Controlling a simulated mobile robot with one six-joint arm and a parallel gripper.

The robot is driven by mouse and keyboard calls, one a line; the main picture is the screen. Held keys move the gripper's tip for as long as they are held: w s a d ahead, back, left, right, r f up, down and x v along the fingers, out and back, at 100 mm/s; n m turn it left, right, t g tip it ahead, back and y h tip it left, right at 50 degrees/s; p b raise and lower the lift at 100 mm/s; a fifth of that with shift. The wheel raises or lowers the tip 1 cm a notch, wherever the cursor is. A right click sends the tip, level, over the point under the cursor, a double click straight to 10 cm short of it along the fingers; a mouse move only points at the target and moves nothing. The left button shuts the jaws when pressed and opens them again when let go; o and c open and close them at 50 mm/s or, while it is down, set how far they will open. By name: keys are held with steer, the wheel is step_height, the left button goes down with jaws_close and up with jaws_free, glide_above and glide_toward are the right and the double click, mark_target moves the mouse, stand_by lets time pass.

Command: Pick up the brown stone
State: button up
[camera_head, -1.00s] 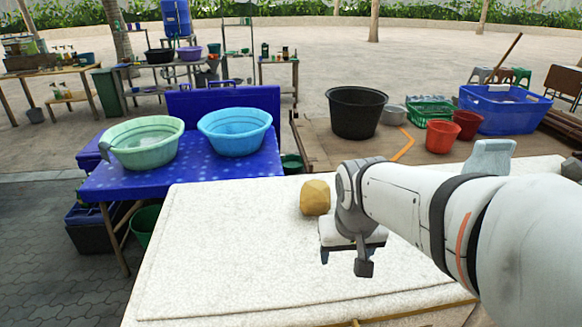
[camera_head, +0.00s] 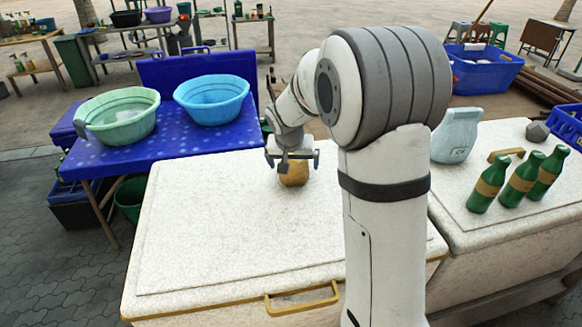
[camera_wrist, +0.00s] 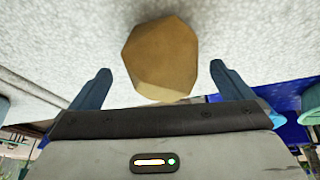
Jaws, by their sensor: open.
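The brown stone (camera_head: 294,174) is a faceted, tan-brown lump on the white speckled top of a chest (camera_head: 215,215), near its far edge. My gripper (camera_head: 291,160) is at the stone, and its body hides the stone's upper part in the head view. In the wrist view the stone (camera_wrist: 161,58) lies ahead of and between the two blue-grey fingers of my gripper (camera_wrist: 158,82). The fingers are wide apart, with a visible gap on each side of the stone, and hold nothing.
A blue table (camera_head: 165,150) with a green basin (camera_head: 122,117) and a blue basin (camera_head: 212,98) stands to the left. On the right are a pale blue jug (camera_head: 455,137), several green bottles (camera_head: 487,184) and a grey stone (camera_head: 537,131). The chest top left of the stone is clear.

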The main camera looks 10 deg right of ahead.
steer(key=shift+p+x, duration=0.35)
steer(key=shift+x, duration=1.6)
steer(key=shift+c, duration=0.3)
steer(key=c, duration=1.8)
steer(key=shift+r, duration=0.15)
